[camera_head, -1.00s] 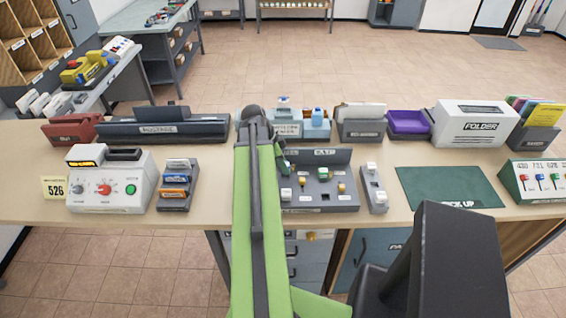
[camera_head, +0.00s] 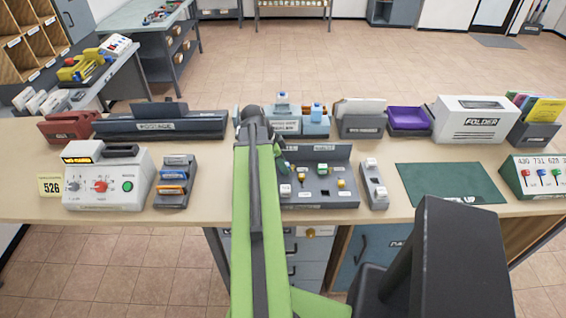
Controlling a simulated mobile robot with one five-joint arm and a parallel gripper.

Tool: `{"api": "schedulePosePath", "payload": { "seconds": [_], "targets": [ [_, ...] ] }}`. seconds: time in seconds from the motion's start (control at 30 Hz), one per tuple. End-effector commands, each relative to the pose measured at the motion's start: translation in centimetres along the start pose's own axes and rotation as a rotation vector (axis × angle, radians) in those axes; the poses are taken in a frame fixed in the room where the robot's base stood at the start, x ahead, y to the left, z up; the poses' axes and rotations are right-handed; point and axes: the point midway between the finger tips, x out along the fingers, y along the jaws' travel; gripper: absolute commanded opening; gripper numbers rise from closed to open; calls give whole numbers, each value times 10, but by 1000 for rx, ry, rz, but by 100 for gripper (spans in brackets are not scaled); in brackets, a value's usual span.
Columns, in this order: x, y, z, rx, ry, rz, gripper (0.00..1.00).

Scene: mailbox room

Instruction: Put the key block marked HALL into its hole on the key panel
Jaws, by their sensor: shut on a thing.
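The key panel (camera_head: 328,197) is a grey board with an upright back plate, just right of my green arm. My gripper (camera_head: 281,164) shows only as a dark edge beside the arm, at the panel's left side. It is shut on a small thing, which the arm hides. No block's HALL marking can be read from here. A narrow grey holder (camera_head: 375,194) with white blocks stands right of the panel.
A blue-topped dispenser (camera_head: 315,127) and a grey card box (camera_head: 361,123) stand behind the panel. A green mat (camera_head: 450,183) lies to the right. A grey organiser (camera_head: 174,184) and a white machine (camera_head: 108,187) stand left of my arm.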

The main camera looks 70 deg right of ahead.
Motion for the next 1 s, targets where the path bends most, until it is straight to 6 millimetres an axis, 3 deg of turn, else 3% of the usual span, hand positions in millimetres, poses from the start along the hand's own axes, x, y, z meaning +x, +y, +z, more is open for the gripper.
{"api": "schedulePosePath", "payload": {
  "seconds": [0.27, 0.3, 0.47, 0.77, 1.0],
  "targets": [
    [5, 0, 2, -1, 0, 0, 0],
    [5, 0, 2, -1, 0, 0, 34],
    [5, 0, 2, -1, 0, 0, 55],
    [4, 0, 2, -1, 0, 0, 55],
    [-14, 0, -5, -1, 0, 0, 55]
  ]
}}
